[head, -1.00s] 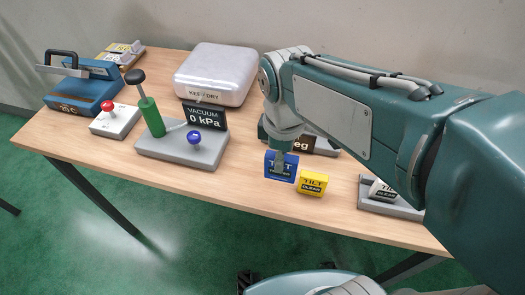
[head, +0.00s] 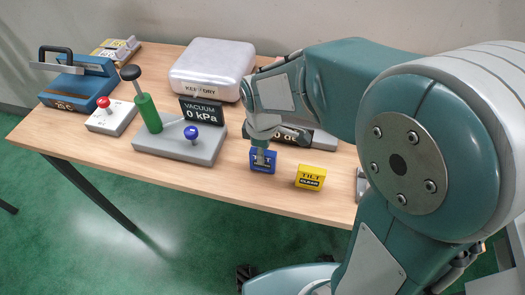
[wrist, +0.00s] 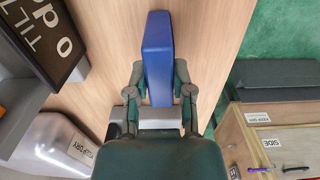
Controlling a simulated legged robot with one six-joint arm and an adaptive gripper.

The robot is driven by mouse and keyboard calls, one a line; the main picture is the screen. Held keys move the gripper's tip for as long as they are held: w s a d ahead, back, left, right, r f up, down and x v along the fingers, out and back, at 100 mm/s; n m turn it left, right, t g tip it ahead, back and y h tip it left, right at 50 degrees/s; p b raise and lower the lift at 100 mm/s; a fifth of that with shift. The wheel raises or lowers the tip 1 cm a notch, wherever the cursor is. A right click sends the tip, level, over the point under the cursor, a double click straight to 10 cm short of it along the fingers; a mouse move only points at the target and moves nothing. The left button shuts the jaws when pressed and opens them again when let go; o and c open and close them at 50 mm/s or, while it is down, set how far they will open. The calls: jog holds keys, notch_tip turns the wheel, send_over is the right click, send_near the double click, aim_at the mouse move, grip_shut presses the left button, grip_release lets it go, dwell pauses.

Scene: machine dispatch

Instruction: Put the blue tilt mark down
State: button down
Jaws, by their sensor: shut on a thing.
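The blue tilt mark (head: 264,159) is a small upright blue block with a dark label, at the table's front right of centre in the head view. It also shows in the wrist view (wrist: 157,58) as a blue block between two dark fingers. My gripper (head: 262,150) comes down on it from above and is shut on it; the wrist view also shows my gripper (wrist: 157,85) with a finger on each side. The block's base looks at or very near the wood, but I cannot tell whether it touches. A yellow tilt mark (head: 310,177) stands just right of it, apart.
The wooden table (head: 230,190) is bare left of the blue mark. A vacuum stand (head: 180,143) with a green handle and blue knob is to the left. Behind it is a silver case (head: 213,68). A dark display (head: 290,136) is behind the gripper. My arm hides the right side.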

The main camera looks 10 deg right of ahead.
jog(key=c, duration=0.5)
grip_release()
jog(key=shift+f, duration=0.1)
notch_tip(320, 180, up, 12)
jog(key=s+d+r+m+t, duration=0.1)
jog(key=s+d+m+t, duration=0.4)
jog(key=s+d+m, duration=0.6)
jog(key=shift+s+r+m, duration=0.35)
jog(key=shift+s+m, duration=0.55)
jog(key=shift+m, duration=0.6)
